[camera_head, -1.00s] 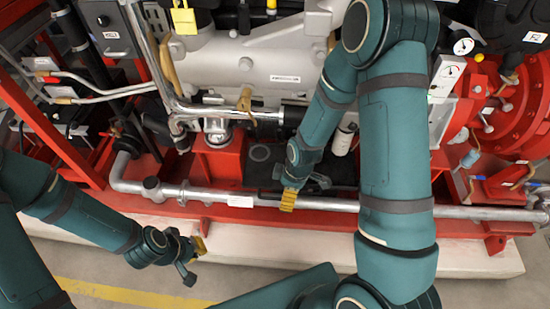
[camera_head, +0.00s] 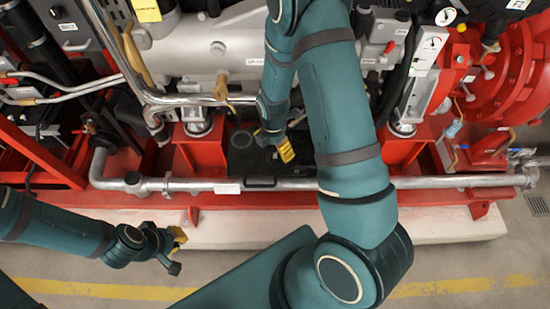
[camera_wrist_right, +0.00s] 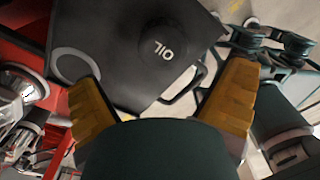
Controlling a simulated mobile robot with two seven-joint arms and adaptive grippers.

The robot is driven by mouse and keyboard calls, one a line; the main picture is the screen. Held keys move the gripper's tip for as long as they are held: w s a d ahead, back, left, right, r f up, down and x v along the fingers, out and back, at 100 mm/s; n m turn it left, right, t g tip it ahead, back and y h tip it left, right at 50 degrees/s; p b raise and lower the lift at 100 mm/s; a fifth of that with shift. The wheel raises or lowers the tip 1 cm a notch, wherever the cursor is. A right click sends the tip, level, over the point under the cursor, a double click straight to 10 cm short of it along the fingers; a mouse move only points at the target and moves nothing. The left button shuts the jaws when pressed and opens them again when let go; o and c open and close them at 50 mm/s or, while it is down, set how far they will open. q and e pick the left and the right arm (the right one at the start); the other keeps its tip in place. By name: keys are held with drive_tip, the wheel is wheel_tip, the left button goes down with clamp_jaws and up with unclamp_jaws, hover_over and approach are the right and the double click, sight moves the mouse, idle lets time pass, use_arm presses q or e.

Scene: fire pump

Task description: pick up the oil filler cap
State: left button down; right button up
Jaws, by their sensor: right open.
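The oil filler cap (camera_wrist_right: 172,46) is a round black cap marked OIL on top of a dark box (camera_wrist_right: 120,85) in the right wrist view. My right gripper (camera_wrist_right: 162,85) is open, with its yellow fingertips wide apart and the cap beyond them, roughly between them in the picture; nothing is held. In the head view my right gripper (camera_head: 283,148) is over the dark box (camera_head: 250,162); I cannot make out the cap there. My left gripper (camera_head: 176,252) is low at the left, with its fingers apart and empty, away from the box.
A silver pipe (camera_head: 420,181) runs across in front of the box. Red frame posts (camera_head: 198,152) stand beside it, and the grey engine (camera_head: 210,60) rises behind. A black handle (camera_wrist_right: 182,84) and a pale ring (camera_wrist_right: 74,64) are near the cap. Floor is clear in front.

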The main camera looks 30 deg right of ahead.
sight(274, 156)
drive_tip(key=shift+s+f+b, duration=0.15)
drive_tip(key=shift+f+b, duration=0.6)
drive_tip(key=shift+f, duration=2.2)
drive_tip(key=shift+c, duration=0.2)
drive_tip(key=c, duration=1.2)
